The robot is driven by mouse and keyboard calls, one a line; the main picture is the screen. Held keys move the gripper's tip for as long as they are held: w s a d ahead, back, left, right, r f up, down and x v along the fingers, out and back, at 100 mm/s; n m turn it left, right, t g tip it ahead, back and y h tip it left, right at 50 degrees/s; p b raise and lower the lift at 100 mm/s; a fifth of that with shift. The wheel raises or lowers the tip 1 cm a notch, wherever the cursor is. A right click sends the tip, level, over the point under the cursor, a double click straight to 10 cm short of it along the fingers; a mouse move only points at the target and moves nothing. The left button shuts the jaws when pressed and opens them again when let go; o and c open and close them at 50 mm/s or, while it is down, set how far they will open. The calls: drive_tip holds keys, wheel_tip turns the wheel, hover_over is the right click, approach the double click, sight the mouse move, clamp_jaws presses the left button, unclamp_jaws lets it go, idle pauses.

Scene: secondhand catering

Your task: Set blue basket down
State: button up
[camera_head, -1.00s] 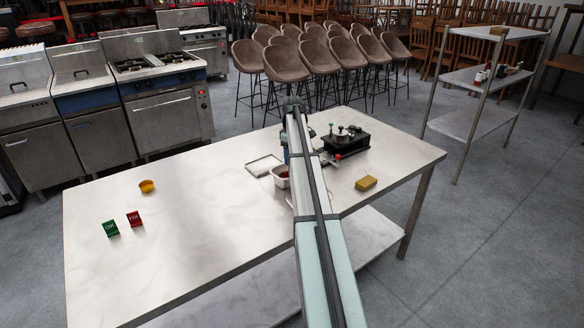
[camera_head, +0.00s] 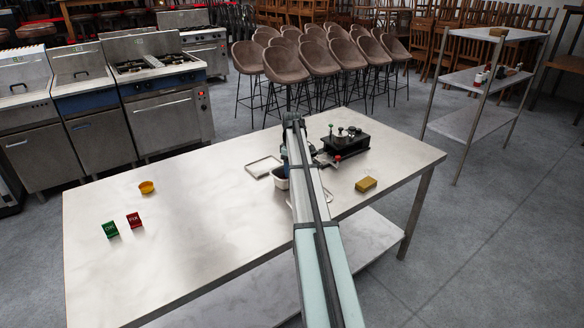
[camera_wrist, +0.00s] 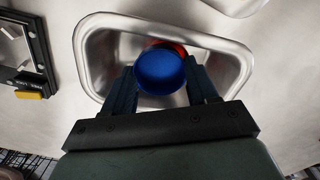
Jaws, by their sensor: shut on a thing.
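The blue basket (camera_wrist: 160,74) is a small, round, cup-like piece between the fingers of my gripper (camera_wrist: 161,82) in the wrist view. My gripper is shut on it. In that view the basket lies over the inside of a metal pan (camera_wrist: 92,58); I cannot tell whether it touches the bottom. A red piece (camera_wrist: 176,48) shows partly behind the basket. In the head view the pan (camera_head: 281,184) stands on the table under my arm's end, which hides much of it and the fingers.
A flat pale tray (camera_head: 262,166) lies left of the pan. A black device (camera_head: 346,146) with knobs stands to the right, near a yellow sponge (camera_head: 366,184). The middle-left tabletop is clear.

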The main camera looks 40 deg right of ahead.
drive_tip(key=shift+f, duration=0.1)
drive_tip(key=o, duration=1)
wheel_tip(320, 180, up, 13)
drive_tip(key=shift+f, duration=0.1)
